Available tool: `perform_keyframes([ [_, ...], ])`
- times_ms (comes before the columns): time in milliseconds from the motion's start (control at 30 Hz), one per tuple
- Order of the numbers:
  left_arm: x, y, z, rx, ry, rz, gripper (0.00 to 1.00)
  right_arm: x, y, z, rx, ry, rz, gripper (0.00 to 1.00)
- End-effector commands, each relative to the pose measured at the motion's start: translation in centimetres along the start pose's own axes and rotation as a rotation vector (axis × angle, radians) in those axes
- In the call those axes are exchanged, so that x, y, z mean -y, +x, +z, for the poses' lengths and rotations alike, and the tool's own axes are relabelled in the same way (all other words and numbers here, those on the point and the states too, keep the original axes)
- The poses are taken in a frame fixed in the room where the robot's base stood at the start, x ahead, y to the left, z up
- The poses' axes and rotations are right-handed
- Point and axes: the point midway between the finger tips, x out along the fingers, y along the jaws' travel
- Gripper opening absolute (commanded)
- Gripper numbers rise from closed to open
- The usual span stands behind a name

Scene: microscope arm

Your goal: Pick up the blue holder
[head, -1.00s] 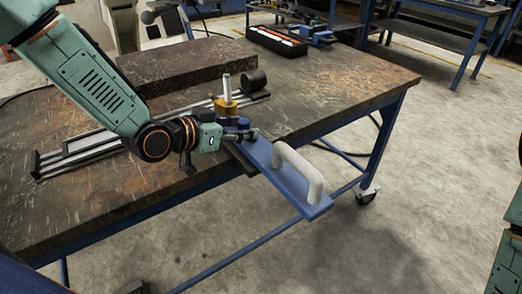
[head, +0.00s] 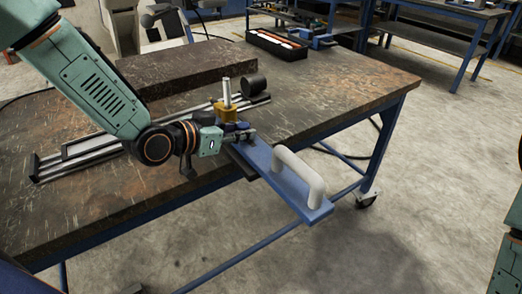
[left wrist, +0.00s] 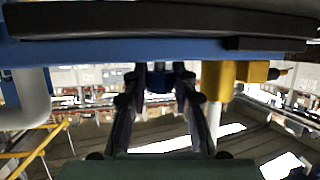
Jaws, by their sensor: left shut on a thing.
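The blue holder (head: 262,157) is a long blue plate with a white handle (head: 302,172) at its near right end. A yellow block (head: 226,115) and an upright metal post stand at its other end. The plate reaches out past the table's front edge; whether it rests on the table is unclear. My left gripper (head: 247,137) is shut on a small blue knob of the holder, beside the plate. In the left wrist view, the fingers (left wrist: 158,75) close around this knob, with the blue plate (left wrist: 120,53) across the top. My right gripper is out of view.
The worn table (head: 345,88) carries metal rails (head: 85,155), a thick dark slab (head: 185,68), a black cylinder (head: 254,86) and a black tray (head: 277,43) farther back. The table's right part is clear. Open floor lies right of the table.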

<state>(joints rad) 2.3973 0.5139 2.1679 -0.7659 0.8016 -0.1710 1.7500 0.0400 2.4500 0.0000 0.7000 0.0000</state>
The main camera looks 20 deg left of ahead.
Motion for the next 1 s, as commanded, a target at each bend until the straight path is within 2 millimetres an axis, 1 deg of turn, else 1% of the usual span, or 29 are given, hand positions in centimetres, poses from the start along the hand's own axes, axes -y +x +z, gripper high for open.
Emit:
perform_keyframes([
  [333, 0.0, 0.0, 0.0, -0.001, 0.000, 0.000, 0.00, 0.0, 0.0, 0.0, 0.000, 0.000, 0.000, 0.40],
  [567, 0.1, 0.0, -0.3, -0.007, 0.001, -0.002, 0.00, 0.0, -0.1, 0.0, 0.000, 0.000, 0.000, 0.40],
  [633, 0.1, -0.2, -0.7, -0.008, 0.001, -0.002, 0.00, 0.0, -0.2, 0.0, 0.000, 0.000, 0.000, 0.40],
  [767, 0.1, -0.8, -2.4, -0.010, 0.001, -0.003, 0.00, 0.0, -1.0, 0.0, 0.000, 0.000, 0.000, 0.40],
  [1000, 0.1, -2.6, -6.5, -0.011, 0.002, -0.002, 0.00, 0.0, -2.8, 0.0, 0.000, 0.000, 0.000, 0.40],
])
